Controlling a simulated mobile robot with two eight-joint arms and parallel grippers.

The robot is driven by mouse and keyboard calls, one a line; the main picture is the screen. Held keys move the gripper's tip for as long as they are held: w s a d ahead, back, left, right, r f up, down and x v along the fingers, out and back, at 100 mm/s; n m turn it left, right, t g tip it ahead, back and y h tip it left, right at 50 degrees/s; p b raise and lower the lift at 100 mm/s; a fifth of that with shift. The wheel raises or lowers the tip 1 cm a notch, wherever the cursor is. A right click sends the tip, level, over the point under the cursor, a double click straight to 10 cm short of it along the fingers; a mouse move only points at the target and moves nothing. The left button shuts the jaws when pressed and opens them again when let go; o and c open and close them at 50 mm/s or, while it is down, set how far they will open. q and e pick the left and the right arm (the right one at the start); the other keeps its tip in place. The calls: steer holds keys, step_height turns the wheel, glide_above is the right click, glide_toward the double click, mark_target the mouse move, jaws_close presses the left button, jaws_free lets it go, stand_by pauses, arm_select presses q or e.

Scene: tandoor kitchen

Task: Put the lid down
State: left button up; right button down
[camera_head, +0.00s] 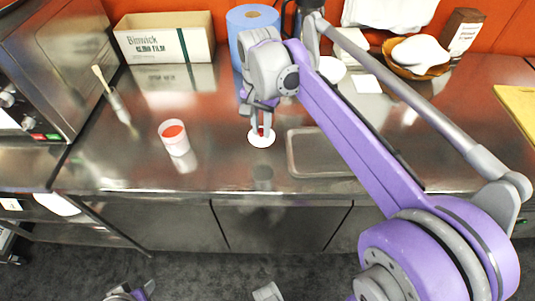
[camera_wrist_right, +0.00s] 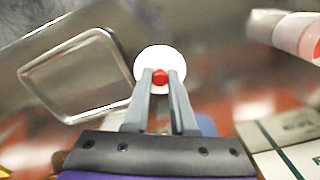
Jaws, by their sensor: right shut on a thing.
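The lid (camera_head: 261,141) is a small white disc with a red knob. My right gripper (camera_head: 262,131) is shut on the red knob and points down, with the lid level below its fingertips. The right wrist view also shows the white lid (camera_wrist_right: 152,58) beyond the two fingers, with the red knob between them. The lid is over the steel counter (camera_head: 225,150) near its front edge; I cannot tell whether it touches. Grey and purple parts of mine show at the bottom edge of the head view, too cut off to read my left gripper.
A white cup with red inside (camera_head: 174,139) stands to the left of the lid. A shallow metal tray (camera_head: 292,158) lies close on the right. A box (camera_head: 165,40), a blue roll (camera_head: 238,22) and a bowl (camera_head: 430,70) stand at the back. Bare counter lies between cup and lid.

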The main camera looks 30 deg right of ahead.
mark_target(261, 136)
step_height(261, 136, down, 5)
steer(key=shift+w+a+r, duration=0.1)
steer(key=shift+r, duration=0.1)
steer(key=shift+f+b, duration=0.45)
steer(key=shift+f, duration=1.6)
steer(key=shift+f, duration=0.2)
steer(key=c, duration=0.7)
jaws_free()
steer(key=shift+c, duration=0.2)
steer(key=shift+r, duration=0.15)
step_height(261, 136, up, 12)
steer(key=shift+r+p, duration=0.1)
steer(key=shift+p, duration=0.65)
